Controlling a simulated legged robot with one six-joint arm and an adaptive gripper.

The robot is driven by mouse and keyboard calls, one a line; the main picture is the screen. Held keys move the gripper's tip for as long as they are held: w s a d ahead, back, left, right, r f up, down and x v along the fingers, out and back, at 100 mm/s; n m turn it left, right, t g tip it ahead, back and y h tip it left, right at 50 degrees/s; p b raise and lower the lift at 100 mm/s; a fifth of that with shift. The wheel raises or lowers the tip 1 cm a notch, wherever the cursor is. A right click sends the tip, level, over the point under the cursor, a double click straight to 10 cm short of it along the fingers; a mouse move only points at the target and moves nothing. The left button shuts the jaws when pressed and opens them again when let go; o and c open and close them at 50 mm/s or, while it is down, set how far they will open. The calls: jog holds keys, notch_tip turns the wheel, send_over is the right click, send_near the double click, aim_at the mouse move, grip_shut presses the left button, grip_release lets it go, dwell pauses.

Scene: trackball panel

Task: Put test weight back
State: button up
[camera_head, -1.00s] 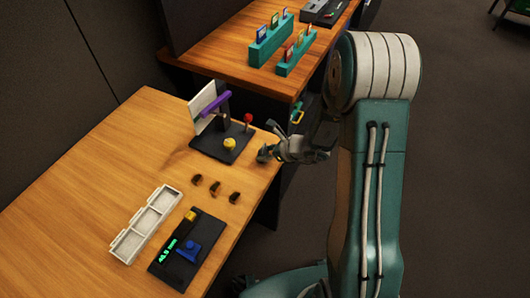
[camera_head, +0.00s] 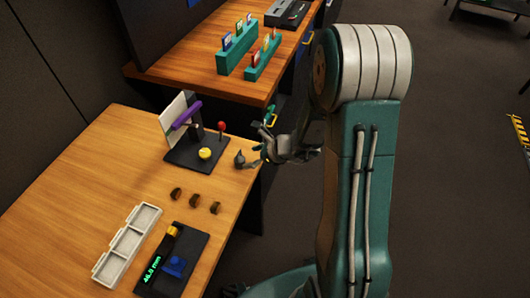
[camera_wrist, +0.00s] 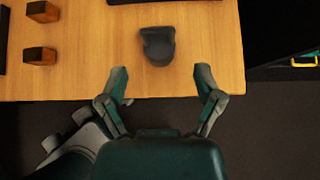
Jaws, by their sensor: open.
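A dark grey, rounded piece with a notch, which looks like the test weight (camera_wrist: 158,47), sits on the wooden table near its edge in the wrist view. In the head view it shows as a small grey shape (camera_head: 240,159) to the right of the trackball panel (camera_head: 196,155). My gripper (camera_wrist: 163,84) is open and empty, its two fingers spread to either side just short of the weight and not touching it. In the head view my gripper (camera_head: 266,143) is by the table's right edge. The panel carries a yellow ball, a red-topped stick and a purple bar.
Several small brown-black blocks (camera_head: 193,201) lie in a row on the table (camera_head: 85,178). A white compartment tray (camera_head: 128,240) and a black gauge with a green readout (camera_head: 150,282) stand at the front. A second table (camera_head: 190,70) with teal card racks is behind.

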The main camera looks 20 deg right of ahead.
jog(key=s+d+r+n+h, duration=0.2)
jog(key=s+r+n+h, duration=0.6)
jog(key=s+r+n, duration=1.4)
notch_tip(320, 180, up, 2)
jog(key=n, duration=0.3)
jog(key=shift+s+r+n+g, duration=0.15)
jog(key=shift+n+g, duration=0.15)
